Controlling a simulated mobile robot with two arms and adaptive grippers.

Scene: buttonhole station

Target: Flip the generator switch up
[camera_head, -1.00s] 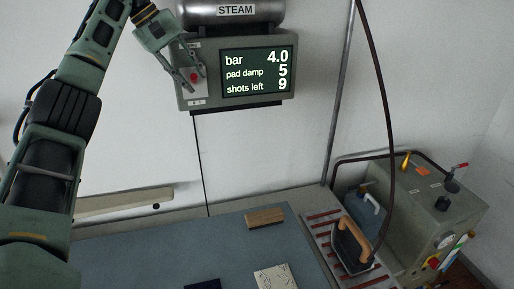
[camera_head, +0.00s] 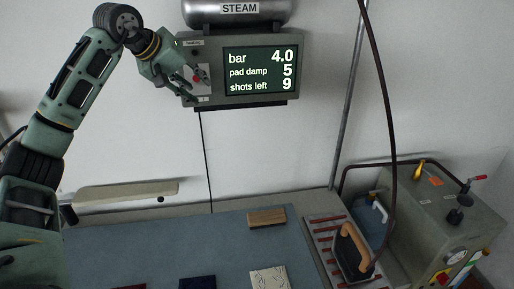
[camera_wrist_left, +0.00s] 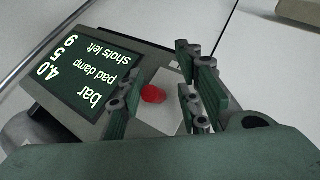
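The generator switch shows as a red knob (camera_head: 196,79) on a pale plate at the left end of the grey steam box (camera_head: 262,103). My left gripper (camera_head: 194,82) is at this plate, coming in from the left, and partly covers it. In the left wrist view the red knob (camera_wrist_left: 153,94) lies between the spread fingers of my left gripper (camera_wrist_left: 162,88), nearer the finger on the left. The gripper is open and holds nothing. Whether a finger touches the knob I cannot tell. My right gripper is out of view.
The display (camera_head: 260,71) reads bar 4.0, pad damp 5, shots left 9. Below are a blue-grey work surface (camera_head: 150,247) with a wooden block (camera_head: 266,217), and an iron (camera_head: 352,250) on a striped rest. A generator unit (camera_head: 440,215) stands at right. A dark hose hangs right of the box.

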